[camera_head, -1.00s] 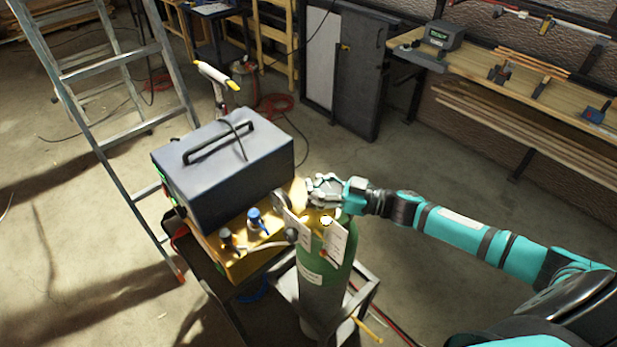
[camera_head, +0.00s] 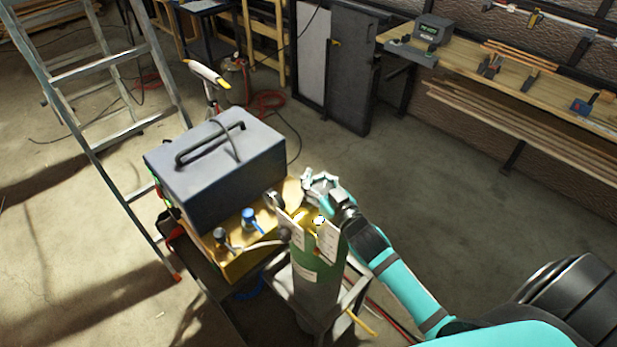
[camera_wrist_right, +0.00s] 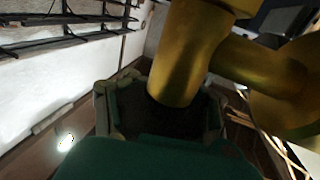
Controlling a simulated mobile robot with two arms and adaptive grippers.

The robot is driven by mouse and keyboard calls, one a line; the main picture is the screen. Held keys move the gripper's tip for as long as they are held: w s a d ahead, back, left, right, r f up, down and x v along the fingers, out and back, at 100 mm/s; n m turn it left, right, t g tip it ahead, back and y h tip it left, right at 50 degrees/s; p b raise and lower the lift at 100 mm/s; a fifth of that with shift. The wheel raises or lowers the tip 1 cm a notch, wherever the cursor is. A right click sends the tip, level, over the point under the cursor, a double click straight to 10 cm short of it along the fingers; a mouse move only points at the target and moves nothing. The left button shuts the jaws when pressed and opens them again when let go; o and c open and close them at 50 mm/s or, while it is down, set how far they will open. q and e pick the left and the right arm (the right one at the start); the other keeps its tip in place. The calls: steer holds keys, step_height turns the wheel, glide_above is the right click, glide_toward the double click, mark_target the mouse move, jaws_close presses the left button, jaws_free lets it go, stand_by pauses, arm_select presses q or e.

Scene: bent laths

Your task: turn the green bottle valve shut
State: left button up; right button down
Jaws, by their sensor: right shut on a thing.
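The green bottle (camera_head: 318,283) stands upright in a cart beside the yellow-topped bench. Pale tags hang at its top. My right gripper (camera_head: 318,183) is at the bottle's top, its arm coming in from the lower right. It is shut on the bottle valve, whose handle its fingers hide in the head view. In the right wrist view the brass valve body (camera_wrist_right: 188,60) fills the upper middle, running down to a dark part between the gripper's fingers. How far the valve is turned cannot be told. My left gripper is not in view.
A grey case (camera_head: 215,170) with a handle stands on the yellow bench top (camera_head: 240,262), close left of the bottle. A blue-capped fitting (camera_head: 249,218) is beside it. A ladder (camera_head: 95,110) stands at left. A wooden workbench (camera_head: 560,95) is at back right. Floor between is clear.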

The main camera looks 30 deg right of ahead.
mark_target(323, 192)
steer(key=shift+s+d+f+h, duration=0.1)
steer(key=shift+f+h, duration=0.2)
steer(key=shift+h, duration=0.1)
steer(key=c, duration=1.7)
jaws_free()
steer(key=o, duration=0.7)
steer(key=shift+s+d+r+m, duration=0.15)
steer(key=shift+s+r+m, duration=0.15)
steer(key=shift+s, duration=0.1)
steer(key=shift+o, duration=0.5)
steer(key=shift+w, duration=0.3)
steer(key=shift+s, duration=0.1)
steer(key=s, duration=0.7)
steer(key=shift+s+d, duration=0.2)
